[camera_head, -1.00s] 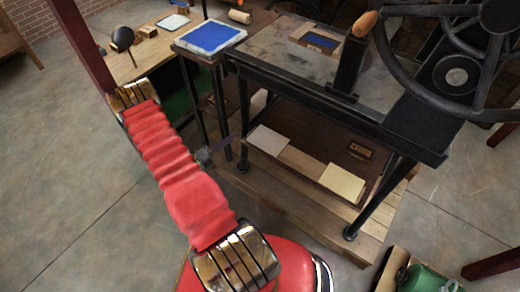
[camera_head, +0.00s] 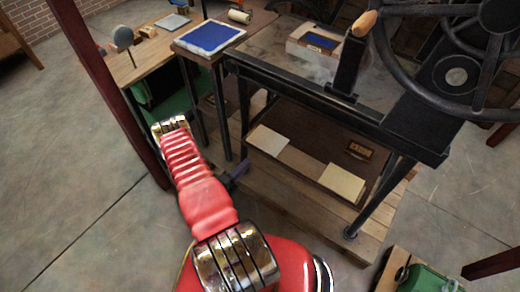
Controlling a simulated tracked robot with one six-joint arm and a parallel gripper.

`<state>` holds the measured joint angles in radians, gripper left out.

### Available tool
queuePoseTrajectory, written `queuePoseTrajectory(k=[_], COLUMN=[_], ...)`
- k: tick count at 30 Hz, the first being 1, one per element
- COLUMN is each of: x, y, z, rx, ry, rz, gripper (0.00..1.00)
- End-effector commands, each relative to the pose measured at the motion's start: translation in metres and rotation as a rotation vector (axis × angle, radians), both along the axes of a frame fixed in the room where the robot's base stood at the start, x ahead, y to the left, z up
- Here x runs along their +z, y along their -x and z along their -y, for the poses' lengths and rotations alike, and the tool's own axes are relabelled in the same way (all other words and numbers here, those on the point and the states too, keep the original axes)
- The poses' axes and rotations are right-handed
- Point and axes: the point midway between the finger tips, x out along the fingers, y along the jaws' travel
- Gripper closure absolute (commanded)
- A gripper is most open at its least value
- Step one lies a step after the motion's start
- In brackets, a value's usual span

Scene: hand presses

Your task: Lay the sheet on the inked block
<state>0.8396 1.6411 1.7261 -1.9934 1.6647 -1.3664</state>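The inked block (camera_head: 318,41), a pale block with a blue top face, lies on the press bed (camera_head: 270,52). Two flat sheets lie on the low wooden shelf under the bed: a white sheet (camera_head: 269,144) at left and a cream sheet (camera_head: 342,181) at right. I cannot tell which one the task means. My red arm bends at its elbow left of the press. The small dark end showing past the arm, seemingly my gripper (camera_head: 239,171), is left of and below the white sheet, apart from it. Its fingers are too small and partly hidden to read.
A blue-topped ink slab (camera_head: 210,37) stands on a narrow stand left of the press. A wooden table (camera_head: 145,62) behind holds a roller and small items. A dark red post (camera_head: 108,92) rises at left. The large handwheel (camera_head: 455,75) and lever occupy the right.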

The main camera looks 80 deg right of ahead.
Motion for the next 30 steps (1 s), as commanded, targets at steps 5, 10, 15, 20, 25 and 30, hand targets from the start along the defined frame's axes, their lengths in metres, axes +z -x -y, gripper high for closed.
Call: queuePoseTrajectory(k=[5, 10, 15, 20, 25, 30], x=[0.000, 0.000, 0.000, 0.000, 0.001, 0.000], y=[0.002, 0.006, 0.013, 0.020, 0.027, 0.033], z=[0.003, 0.014, 0.030, 0.045, 0.062, 0.078], rx=[-0.001, -0.003, -0.003, -0.002, -0.002, -0.002], ry=[0.000, 0.001, 0.001, 0.002, 0.002, 0.002], rz=[0.001, 0.002, 0.003, 0.001, 0.001, 0.002], gripper=[0.85, 0.85, 0.85, 0.85, 0.85, 0.85])
